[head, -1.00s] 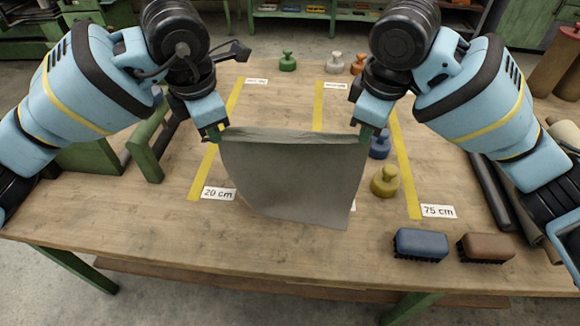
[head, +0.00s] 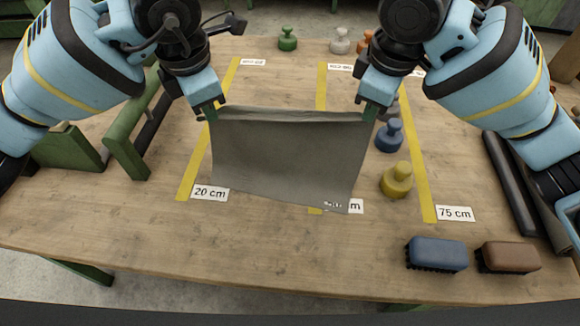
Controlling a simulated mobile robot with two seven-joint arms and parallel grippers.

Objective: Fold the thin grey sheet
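The thin grey sheet (head: 287,155) hangs between my two grippers above the wooden table, its top edge stretched nearly level and slightly creased. My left gripper (head: 209,114) is shut on its upper left corner. My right gripper (head: 370,112) is shut on its upper right corner. The fingertips are partly hidden by the sheet and the gripper bodies. The lower edge slopes down to the right and partly covers the middle label (head: 355,206). I cannot tell whether this edge touches the table.
Yellow tape strips (head: 194,165) mark the wooden table (head: 200,250). Blue (head: 389,137) and yellow (head: 397,181) knobbed weights stand right of the sheet. A blue brush (head: 436,252) and a brown brush (head: 508,256) lie front right. A green rack (head: 130,140) stands left. The front middle is clear.

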